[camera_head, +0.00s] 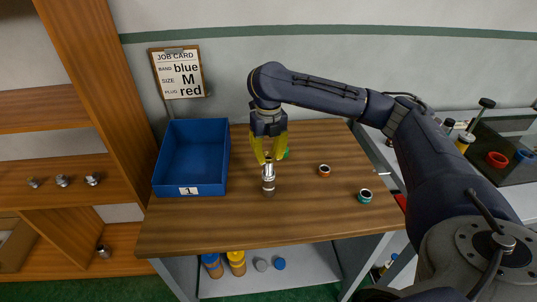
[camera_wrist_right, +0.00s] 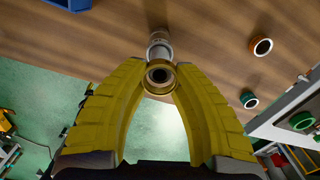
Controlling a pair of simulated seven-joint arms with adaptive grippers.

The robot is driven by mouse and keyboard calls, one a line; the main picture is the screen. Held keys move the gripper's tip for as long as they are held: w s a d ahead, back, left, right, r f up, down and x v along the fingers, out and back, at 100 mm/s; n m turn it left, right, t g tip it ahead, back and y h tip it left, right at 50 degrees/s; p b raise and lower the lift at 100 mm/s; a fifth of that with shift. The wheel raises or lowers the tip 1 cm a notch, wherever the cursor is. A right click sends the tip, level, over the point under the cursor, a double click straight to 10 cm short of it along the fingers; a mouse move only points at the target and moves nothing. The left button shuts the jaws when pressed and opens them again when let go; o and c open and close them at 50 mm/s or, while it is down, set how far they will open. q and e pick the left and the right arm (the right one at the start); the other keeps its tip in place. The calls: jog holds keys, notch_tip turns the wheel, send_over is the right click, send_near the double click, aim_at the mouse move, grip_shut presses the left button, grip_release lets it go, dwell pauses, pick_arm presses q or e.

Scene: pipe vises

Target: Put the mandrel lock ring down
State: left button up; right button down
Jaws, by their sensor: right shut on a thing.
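My right gripper (camera_head: 268,158) is above the middle of the wooden table, pointing down. In the right wrist view its yellow fingertips (camera_wrist_right: 159,80) are shut on a brass-coloured ring (camera_wrist_right: 159,90) with a dark hole, which looks like the mandrel lock ring. A silver, stepped cylindrical piece (camera_head: 268,175) is directly below the fingertips; it also shows beyond the ring in the right wrist view (camera_wrist_right: 159,39). I cannot tell whether the ring touches this piece or sits around it. My left gripper is in neither view.
A blue bin (camera_head: 190,190) marked 1 stands left. An orange-brown ring (camera_head: 324,171) and a teal ring (camera_head: 365,196) lie right on the table (camera_head: 300,220). A green piece (camera_head: 286,153) is partly hidden behind my gripper. The job card (camera_head: 179,73) reads blue, M, red.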

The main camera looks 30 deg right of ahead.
jog(key=shift+f, duration=0.55)
jog(key=c, duration=1.1)
grip_release()
notch_tip(320, 180, up, 13)
jog(key=shift+r, duration=0.1)
